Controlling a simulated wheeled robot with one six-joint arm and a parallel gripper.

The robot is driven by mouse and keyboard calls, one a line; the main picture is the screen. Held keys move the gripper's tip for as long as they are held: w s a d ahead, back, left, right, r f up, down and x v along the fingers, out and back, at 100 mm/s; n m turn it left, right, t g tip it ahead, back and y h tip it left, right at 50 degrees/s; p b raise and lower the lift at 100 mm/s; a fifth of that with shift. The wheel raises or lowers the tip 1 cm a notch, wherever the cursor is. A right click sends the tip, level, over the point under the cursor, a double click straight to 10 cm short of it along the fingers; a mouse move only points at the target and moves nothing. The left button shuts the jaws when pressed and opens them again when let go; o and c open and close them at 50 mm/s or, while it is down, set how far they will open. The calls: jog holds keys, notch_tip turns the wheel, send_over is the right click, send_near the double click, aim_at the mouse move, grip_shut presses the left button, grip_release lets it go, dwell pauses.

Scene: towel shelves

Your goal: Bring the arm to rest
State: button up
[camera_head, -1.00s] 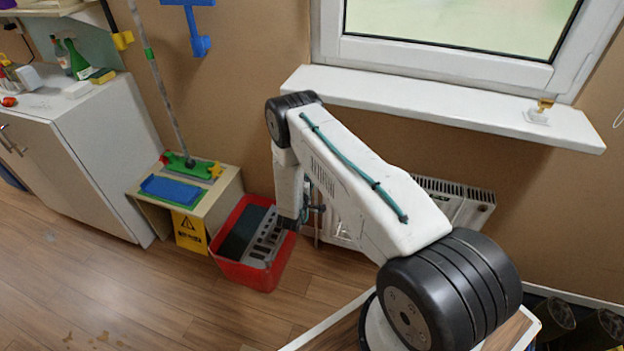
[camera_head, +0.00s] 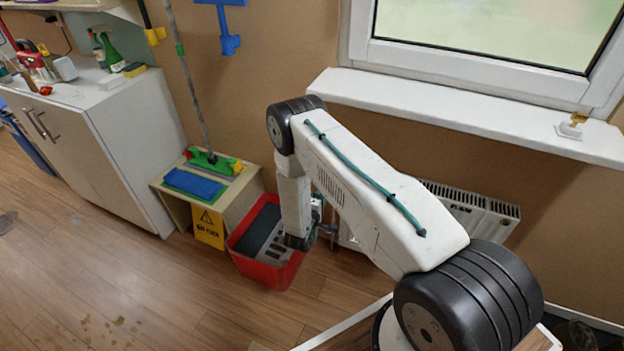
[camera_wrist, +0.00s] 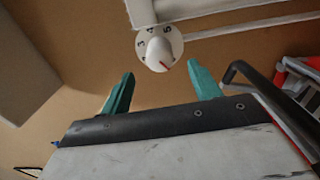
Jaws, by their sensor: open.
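My arm in the head view rises from the lower right, bends at a black joint, and hangs its forearm down over the red bin (camera_head: 252,268). My gripper (camera_head: 304,242) is at the forearm's lower end, small and partly hidden there. In the wrist view my gripper (camera_wrist: 160,88) shows two green fingers spread well apart with nothing between them. A white numbered dial (camera_wrist: 158,50) appears beyond the fingertips; I cannot tell how far away it is.
A radiator (camera_head: 470,212) stands under the windowsill (camera_head: 450,115), behind my arm. A small bench (camera_head: 235,205) with a yellow sign (camera_head: 208,228) is left of the bin. A white cabinet (camera_head: 130,150) stands further left.

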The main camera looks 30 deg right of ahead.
jog(key=w+a+r+m+y, duration=0.25)
jog(key=w+r, duration=0.25)
jog(key=r, duration=0.4)
jog(key=w+a+r+m+y, duration=0.1)
jog(key=w+a+r+y, duration=0.25)
jog(key=w+r, duration=0.35)
jog(key=s+a+r+g+y, duration=0.1)
jog(key=s+a+r+y, duration=0.2)
jog(key=r, duration=0.6)
jog(key=s+a+r+y, duration=0.3)
jog(key=a+r, duration=0.1)
jog(key=r, duration=0.4)
jog(key=s+a+r+m+g+y, duration=0.1)
jog(key=s+a+r+g+y, duration=0.2)
jog(key=s+r, duration=0.85)
jog(key=s+r+m+g, duration=0.1)
jog(key=s+r+g, duration=0.1)
jog(key=s, duration=1.5)
jog(key=s+r+m+g, duration=0.2)
jog(key=s+r+g, duration=0.1)
jog(key=s, duration=1.4)
jog(key=shift+s+d+r+g+h, duration=0.3)
jog(key=shift+s+g+h, duration=0.05)
jog(key=shift+g+h, duration=0.05)
